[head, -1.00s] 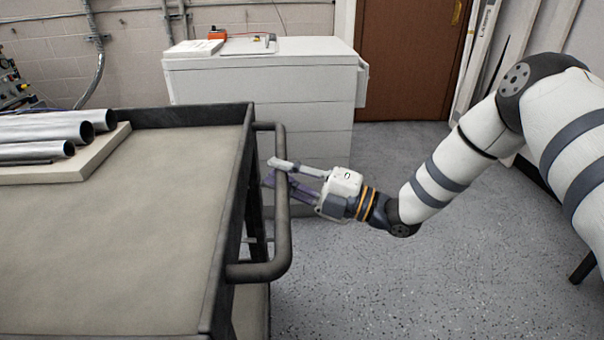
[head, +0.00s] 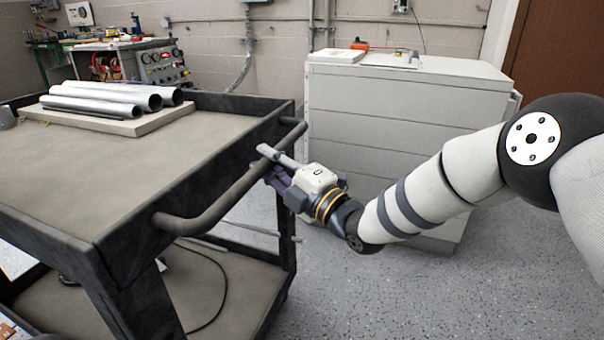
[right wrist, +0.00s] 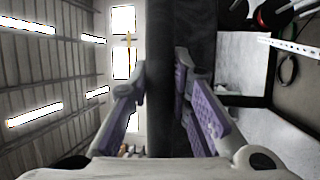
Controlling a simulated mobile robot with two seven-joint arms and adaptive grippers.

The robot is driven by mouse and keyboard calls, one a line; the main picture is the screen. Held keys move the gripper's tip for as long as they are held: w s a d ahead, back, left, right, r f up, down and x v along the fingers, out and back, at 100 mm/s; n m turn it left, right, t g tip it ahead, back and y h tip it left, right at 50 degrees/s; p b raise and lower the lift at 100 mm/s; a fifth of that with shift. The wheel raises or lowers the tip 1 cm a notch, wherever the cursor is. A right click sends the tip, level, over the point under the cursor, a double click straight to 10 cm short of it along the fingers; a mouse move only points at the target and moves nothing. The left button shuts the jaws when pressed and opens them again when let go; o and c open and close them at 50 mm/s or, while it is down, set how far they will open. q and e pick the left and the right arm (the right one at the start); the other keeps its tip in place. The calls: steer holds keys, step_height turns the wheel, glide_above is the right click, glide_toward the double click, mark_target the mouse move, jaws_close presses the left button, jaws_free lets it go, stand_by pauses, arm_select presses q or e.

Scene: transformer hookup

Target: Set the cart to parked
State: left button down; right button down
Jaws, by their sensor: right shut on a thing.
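The cart (head: 130,230) is a dark two-shelf trolley with a tan top, filling the left of the head view. Its push handle (head: 215,207) is a dark bar along the side facing my right arm. My right gripper (head: 268,163) is shut on that handle, with one finger above the bar and the other below it. In the right wrist view the handle (right wrist: 180,40) runs as a dark band between the two purple-padded fingers. My left gripper is not in view.
Metal pipes (head: 118,96) lie on a board (head: 160,119) on the cart top. A white cabinet (head: 400,130) stands behind the gripper. A workbench with instruments (head: 140,62) is at the back left. Grey floor (head: 400,300) is clear at the lower right.

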steer(key=shift+w+a+b, duration=0.25)
steer(key=shift+w+a, duration=0.15)
steer(key=shift+a, duration=0.5)
steer(key=shift+w+a+b, duration=0.25)
steer(key=shift+w+a, duration=0.15)
steer(key=shift+a, duration=0.45)
steer(key=c, duration=1.4)
jaws_free()
steer(key=shift+c, duration=0.2)
steer(key=v, duration=1.2)
